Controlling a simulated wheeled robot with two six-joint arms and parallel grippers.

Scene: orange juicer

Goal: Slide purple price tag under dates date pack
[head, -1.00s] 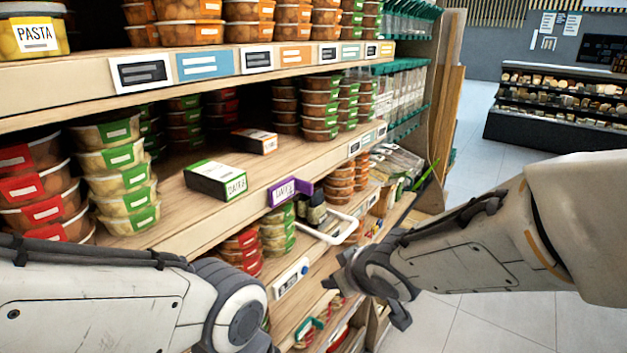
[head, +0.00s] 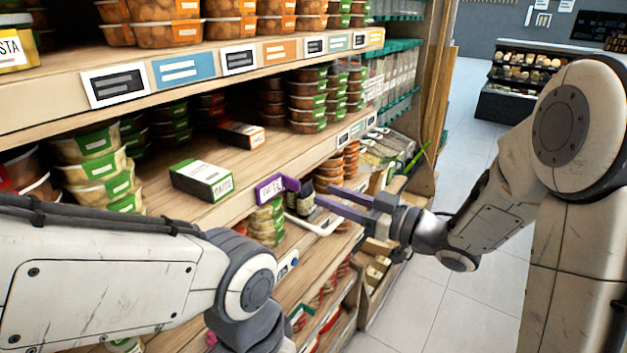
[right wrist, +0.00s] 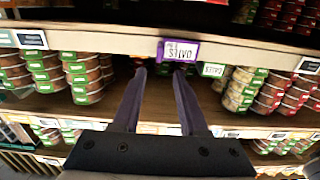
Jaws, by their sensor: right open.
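The purple price tag (head: 270,190) is on the front edge of the middle shelf, with white lettering space on its face. It also shows in the right wrist view (right wrist: 180,50). The date pack (head: 202,180), a dark box with a green-and-white label, lies on that shelf, left of the tag and behind the edge. My right gripper (head: 320,196) is open and empty, its purple-grey fingers pointing at the shelf just right of the tag. Its fingertips (right wrist: 159,71) are near the tag in the right wrist view; contact cannot be told. My left gripper is out of view.
A dark box with an orange-and-white label (head: 241,134) lies farther back on the shelf. Stacked green-labelled tubs (head: 92,170) stand at the left. The upper shelf (head: 130,120) overhangs. The floor (head: 455,285) is clear at the right.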

